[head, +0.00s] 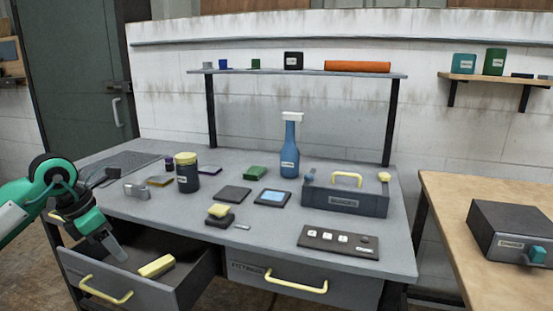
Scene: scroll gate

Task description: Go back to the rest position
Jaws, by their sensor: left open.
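My left arm comes in from the left edge, teal and black. My left gripper (110,247) hangs over the left, open drawer (205,272) with its fingers pointing down. It is open, and I see nothing between its fingers. A yellow block (157,266) lies in that drawer, to the right of the gripper and apart from it. The drawer has a yellow handle (106,291) on its front. My right gripper is out of view.
The grey workbench (190,210) holds a dark jar (187,175), a blue spray bottle (290,150), a grey toolbox (345,198) and a button panel (337,242). A second drawer (245,280) is shut. A wooden table (450,195) stands at right.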

